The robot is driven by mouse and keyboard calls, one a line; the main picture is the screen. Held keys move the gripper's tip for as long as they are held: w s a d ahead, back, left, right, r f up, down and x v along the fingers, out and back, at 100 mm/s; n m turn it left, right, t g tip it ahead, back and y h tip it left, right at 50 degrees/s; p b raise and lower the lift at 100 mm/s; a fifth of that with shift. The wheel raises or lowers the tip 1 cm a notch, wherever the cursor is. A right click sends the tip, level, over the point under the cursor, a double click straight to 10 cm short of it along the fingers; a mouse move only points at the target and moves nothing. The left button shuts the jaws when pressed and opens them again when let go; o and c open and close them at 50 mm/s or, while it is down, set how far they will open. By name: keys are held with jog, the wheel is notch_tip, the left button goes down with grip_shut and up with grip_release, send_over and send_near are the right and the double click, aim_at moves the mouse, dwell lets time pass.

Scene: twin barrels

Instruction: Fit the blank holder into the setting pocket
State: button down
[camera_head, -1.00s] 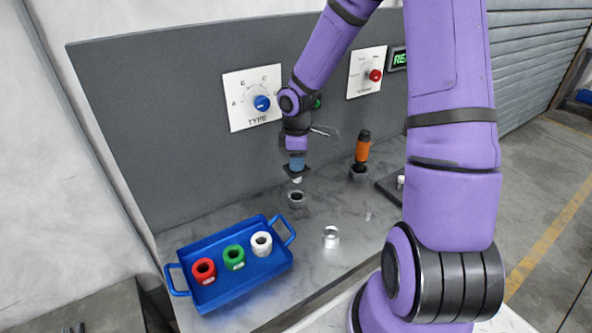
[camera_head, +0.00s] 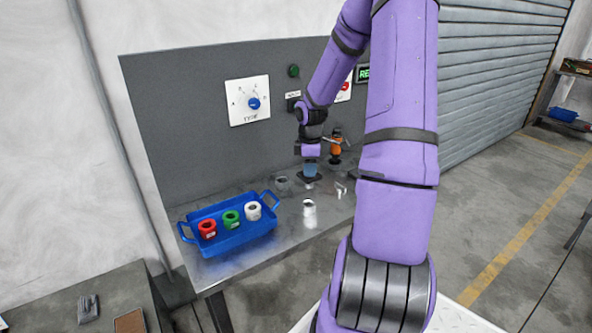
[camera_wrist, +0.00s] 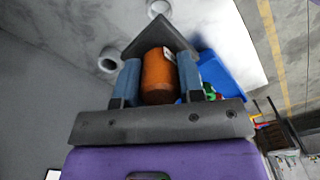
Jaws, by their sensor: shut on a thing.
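My gripper (camera_wrist: 157,82) is shut on an orange cylindrical body that I take to be the blank holder (camera_wrist: 158,72). It has a dark square plate beyond the fingertips. In the head view my gripper (camera_head: 310,165) hangs above the bench with the dark plate (camera_head: 310,178) under it; the holder's lower end is hidden. I cannot tell which is the setting pocket. Two pale rings, one (camera_wrist: 109,60) and another (camera_wrist: 158,8), show in the wrist view.
An orange tool (camera_head: 336,146) with a dark top stands behind my gripper. A grey panel with a blue dial (camera_head: 254,104) rises behind the bench.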

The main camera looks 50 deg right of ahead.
aim_at(309, 182)
dwell(0.3)
jog(key=shift+f, duration=2.9)
jog(key=shift+f, duration=2.3)
jog(key=c, duration=0.7)
grip_release()
jog(key=shift+o, duration=0.2)
notch_tip(309, 182, up, 11)
jog(key=shift+f, duration=0.1)
